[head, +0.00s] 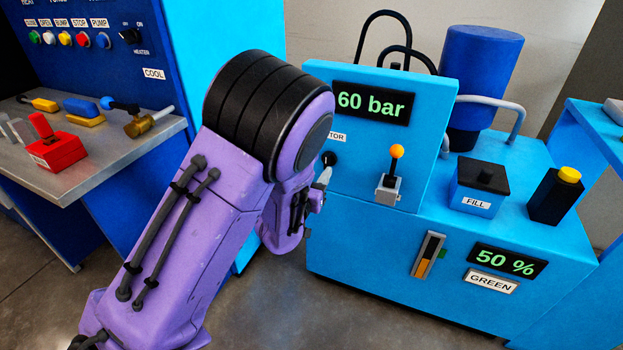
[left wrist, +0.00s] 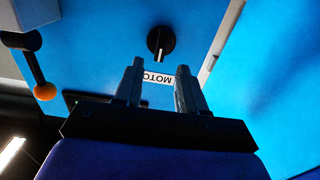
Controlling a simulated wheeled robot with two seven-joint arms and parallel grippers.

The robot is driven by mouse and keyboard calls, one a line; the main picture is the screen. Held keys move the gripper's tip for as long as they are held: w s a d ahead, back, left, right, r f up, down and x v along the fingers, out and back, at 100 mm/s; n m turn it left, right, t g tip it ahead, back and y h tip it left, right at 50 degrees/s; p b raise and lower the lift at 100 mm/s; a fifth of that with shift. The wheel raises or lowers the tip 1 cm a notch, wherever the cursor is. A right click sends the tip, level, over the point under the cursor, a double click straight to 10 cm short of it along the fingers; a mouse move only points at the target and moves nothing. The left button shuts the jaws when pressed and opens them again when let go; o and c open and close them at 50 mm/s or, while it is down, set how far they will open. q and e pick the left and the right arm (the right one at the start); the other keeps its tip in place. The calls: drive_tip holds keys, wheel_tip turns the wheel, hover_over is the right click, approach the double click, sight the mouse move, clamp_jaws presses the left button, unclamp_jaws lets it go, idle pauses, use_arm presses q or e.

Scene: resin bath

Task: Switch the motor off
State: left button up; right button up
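The motor switch (head: 329,158) is a round black knob on the blue panel of the hydraulic unit, below a label of which only "TOR" shows. In the left wrist view the switch (left wrist: 160,41) is a black disc with a short dark lever, beyond my fingertips, and the "MOTO" label (left wrist: 158,78) shows upside down between the fingers. My left gripper (head: 323,178) is right by the switch, partly hidden by my purple arm. In the left wrist view the two fingers (left wrist: 159,68) are apart with nothing between them. I cannot tell whether a finger touches the switch. My right gripper is not in view.
An orange-knobbed lever (head: 396,152) stands right of the switch, below the "60 bar" display (head: 373,102). A FILL box (head: 480,186) and a yellow-topped black button (head: 556,195) sit further right. A metal bench (head: 80,168) with a red lever block (head: 56,150) is at left.

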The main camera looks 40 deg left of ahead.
use_arm(q)
drive_tip(key=v, duration=0.5)
idle(0.3)
drive_tip(key=s+d+f+n+g, duration=0.1)
drive_tip(key=s+f+n+g, duration=0.4)
drive_tip(key=f, duration=1.2)
drive_tip(key=s+d+f+m+g+h, duration=0.1)
drive_tip(key=s+d+f+g, duration=0.1)
drive_tip(key=s+f+g, duration=0.55)
drive_tip(key=s+d+f+g, duration=0.1)
drive_tip(key=s+f+g, duration=0.1)
drive_tip(key=s+f, duration=0.95)
drive_tip(key=s+r+p, duration=0.2)
drive_tip(key=r+p, duration=0.8)
drive_tip(key=r, duration=0.2)
drive_tip(key=s+r+p, duration=0.2)
drive_tip(key=r+p, duration=0.9)
drive_tip(key=r, duration=0.1)
drive_tip(key=shift+r, duration=0.3)
